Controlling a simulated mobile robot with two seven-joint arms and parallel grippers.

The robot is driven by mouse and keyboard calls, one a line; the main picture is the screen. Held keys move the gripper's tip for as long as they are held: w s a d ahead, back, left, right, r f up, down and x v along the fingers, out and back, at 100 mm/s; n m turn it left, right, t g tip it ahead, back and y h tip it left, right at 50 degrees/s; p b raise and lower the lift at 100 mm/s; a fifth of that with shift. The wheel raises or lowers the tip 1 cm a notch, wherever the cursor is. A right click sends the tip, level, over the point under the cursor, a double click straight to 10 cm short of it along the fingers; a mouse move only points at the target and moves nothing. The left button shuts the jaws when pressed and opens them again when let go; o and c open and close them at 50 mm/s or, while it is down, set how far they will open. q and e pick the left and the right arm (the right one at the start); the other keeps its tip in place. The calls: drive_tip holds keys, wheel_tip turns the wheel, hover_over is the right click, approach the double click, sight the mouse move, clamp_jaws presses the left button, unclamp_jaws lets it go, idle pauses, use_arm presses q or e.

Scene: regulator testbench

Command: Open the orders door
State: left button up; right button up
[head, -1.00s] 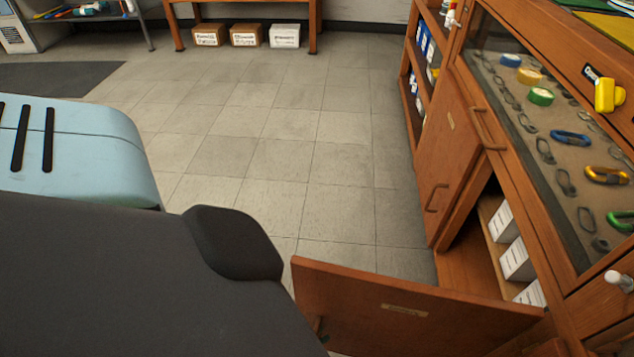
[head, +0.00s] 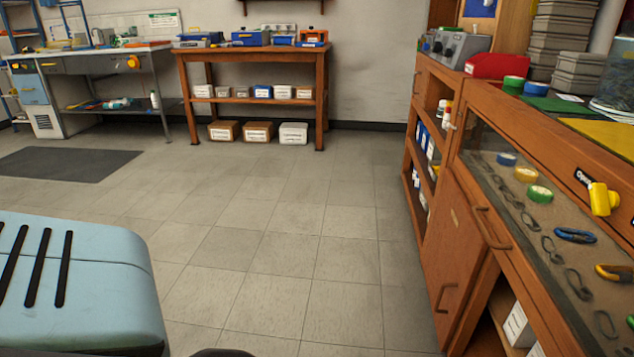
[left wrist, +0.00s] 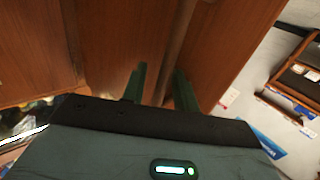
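My left gripper (left wrist: 160,85) shows only in the left wrist view. Its two green fingers stand apart, with a long brown bar or edge (left wrist: 183,40) running between them; contact is unclear. Brown wooden panels (left wrist: 120,40) lie on both sides, with a hinge-like strip on the left. I cannot read any label as the orders door. My right gripper is out of view.
A glass-topped display case (head: 540,215) with tape rolls and carabiners is at the right. A light blue rounded unit (head: 80,285) is at the left. A wooden bench (head: 255,75) stands at the back. The tiled floor (head: 290,220) between is clear.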

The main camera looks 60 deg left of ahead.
use_arm(q)
drive_tip(key=shift+s, duration=0.2)
drive_tip(key=s, duration=0.7)
drive_tip(key=shift+s+d+p, duration=0.15)
drive_tip(key=shift+s+p, duration=0.1)
drive_tip(key=shift+p, duration=0.1)
